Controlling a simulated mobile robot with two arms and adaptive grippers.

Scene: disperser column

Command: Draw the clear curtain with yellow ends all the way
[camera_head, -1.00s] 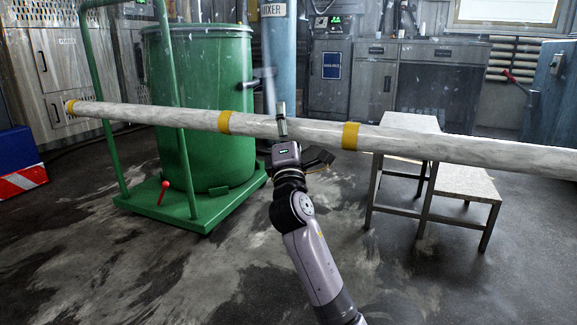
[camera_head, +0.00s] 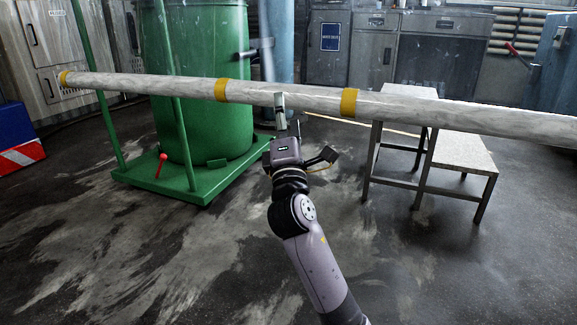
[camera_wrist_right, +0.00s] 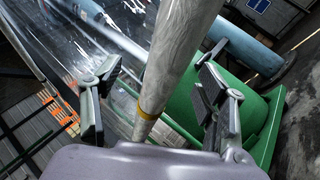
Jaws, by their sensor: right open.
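A long pale grey-white pole (camera_head: 420,108) with yellow bands (camera_head: 349,102) crosses the head view, its left end at upper left. Clear streaked sheeting (camera_wrist_right: 75,45) shows at upper left in the right wrist view; I cannot tell where its edges are. My right gripper (camera_head: 304,128) is open and empty, its fingers spread. One fingertip overlaps the pole's lower side in the head view; I cannot tell whether it touches. In the right wrist view the pole (camera_wrist_right: 180,50) runs between the open fingers. My left gripper is not in view.
A green drum (camera_head: 200,75) stands on a green cart (camera_head: 190,185) with upright rails, behind the pole. A stepped metal bench (camera_head: 465,150) stands right. A blue pipe (camera_head: 275,45) and grey cabinets (camera_head: 375,55) are behind. The floor at front left is clear.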

